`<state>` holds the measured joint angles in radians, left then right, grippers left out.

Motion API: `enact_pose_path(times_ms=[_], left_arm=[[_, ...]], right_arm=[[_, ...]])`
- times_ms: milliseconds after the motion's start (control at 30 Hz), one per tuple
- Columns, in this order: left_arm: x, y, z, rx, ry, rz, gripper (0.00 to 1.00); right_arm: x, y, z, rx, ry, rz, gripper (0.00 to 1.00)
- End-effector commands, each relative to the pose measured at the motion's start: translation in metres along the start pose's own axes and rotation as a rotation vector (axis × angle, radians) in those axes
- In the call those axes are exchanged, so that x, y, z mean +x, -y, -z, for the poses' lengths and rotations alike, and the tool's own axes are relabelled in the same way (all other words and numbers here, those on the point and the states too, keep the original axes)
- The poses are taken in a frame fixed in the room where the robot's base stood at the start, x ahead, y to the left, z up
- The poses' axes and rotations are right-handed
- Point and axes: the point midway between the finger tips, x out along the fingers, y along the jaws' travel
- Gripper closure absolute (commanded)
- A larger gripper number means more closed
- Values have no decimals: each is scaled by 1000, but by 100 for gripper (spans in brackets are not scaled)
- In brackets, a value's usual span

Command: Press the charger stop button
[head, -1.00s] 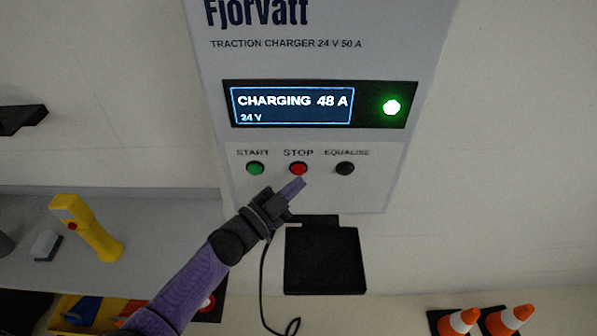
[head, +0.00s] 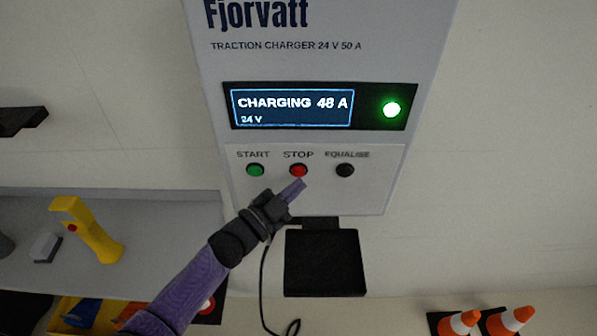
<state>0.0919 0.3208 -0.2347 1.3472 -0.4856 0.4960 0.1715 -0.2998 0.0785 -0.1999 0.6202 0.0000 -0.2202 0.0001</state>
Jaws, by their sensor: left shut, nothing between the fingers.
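The charger (head: 330,60) is a pale wall box. Its screen (head: 291,106) reads "CHARGING 48 A, 24 V", and a green lamp (head: 391,109) glows beside it. The red stop button (head: 298,170) sits under the word STOP, between the green start button (head: 255,170) and the black equalise button (head: 345,170). My left gripper (head: 298,186) is shut and empty. Its fingertips show just below the stop button in the picture; I cannot tell whether they touch it. My right gripper is not in view.
A black bracket (head: 325,262) with a cable (head: 264,295) is below the charger. At left, a grey shelf (head: 150,215) holds a yellow handheld tool (head: 88,230). Orange and white cones (head: 510,320) stand at the lower right. The wall right of the charger is clear.

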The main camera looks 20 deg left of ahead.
Motion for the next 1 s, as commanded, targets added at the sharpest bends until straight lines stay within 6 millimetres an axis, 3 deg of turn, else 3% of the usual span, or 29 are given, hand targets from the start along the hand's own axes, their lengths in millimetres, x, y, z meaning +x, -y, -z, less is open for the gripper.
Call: enact_pose_path(times_ms=[1000], left_arm=[[5, 3, -4, 1, 0, 0, 100]], right_arm=[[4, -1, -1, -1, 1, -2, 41]])
